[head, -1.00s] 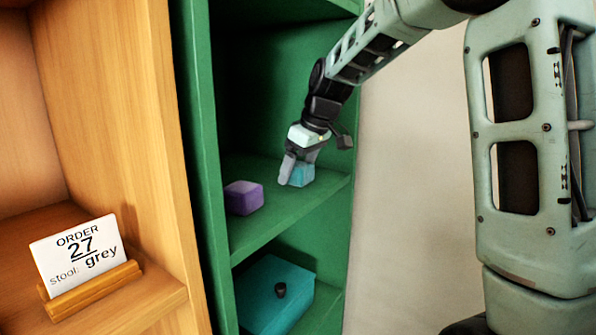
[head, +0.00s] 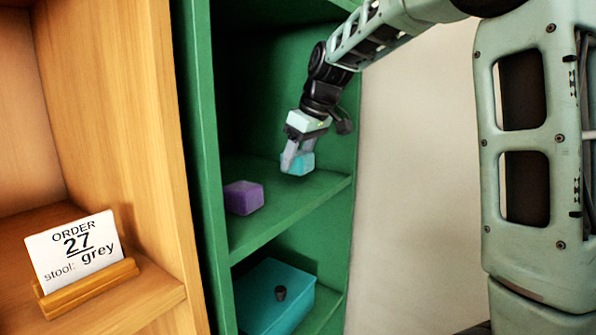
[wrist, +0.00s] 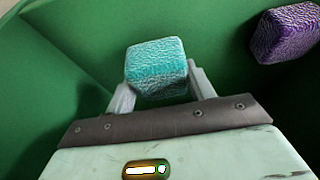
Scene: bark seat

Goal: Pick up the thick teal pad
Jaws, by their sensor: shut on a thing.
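The thick teal pad (head: 303,163) is between the fingers of my gripper (head: 297,163), just above the upper green shelf board. The wrist view shows the pad (wrist: 157,68) as a textured, pale-topped teal block, with a finger of my gripper (wrist: 158,90) on each side of it. The gripper is shut on it. One finger hides part of the pad in the head view.
A purple block (head: 243,197) sits on the same green shelf (head: 290,209), left of the gripper; it also shows in the wrist view (wrist: 285,33). A teal box (head: 290,310) with a dark knob is on the shelf below. An order card (head: 75,250) stands on the wooden shelf at left.

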